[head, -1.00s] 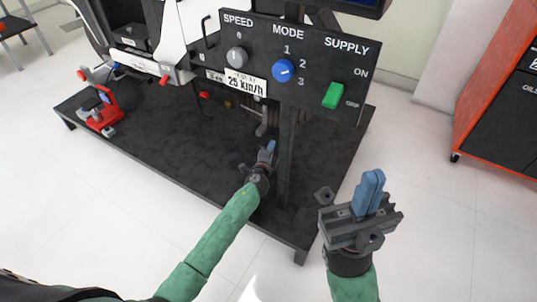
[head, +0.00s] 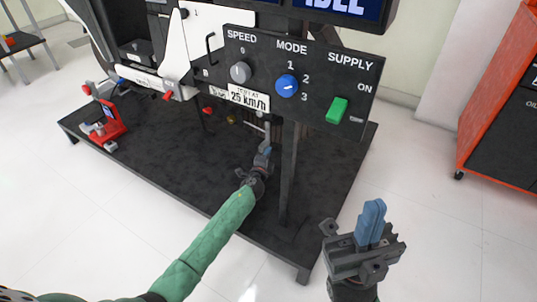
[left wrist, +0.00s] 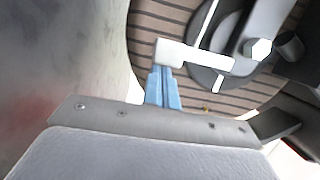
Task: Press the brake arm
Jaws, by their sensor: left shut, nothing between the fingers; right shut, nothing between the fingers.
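My left gripper (head: 266,150) reaches low under the control panel, over the black platform. In the left wrist view, its blue fingers (left wrist: 163,90) are shut and empty. Their tips are right at the end of a pale bar (left wrist: 178,53), which may be the brake arm; I cannot tell whether they touch it. The bar lies in front of a round, striped disc (left wrist: 155,25) and beside a dark link with a bolt. In the head view this spot is small and partly hidden behind my gripper. My right gripper (head: 370,222) is shut and empty, held up at the lower right.
The control panel (head: 300,75) with speed, mode and supply controls stands on a dark post (head: 287,175) right of my left gripper. A red and grey device (head: 104,128) sits at the platform's (head: 160,150) left. A red cabinet (head: 505,110) stands at far right; floor between is clear.

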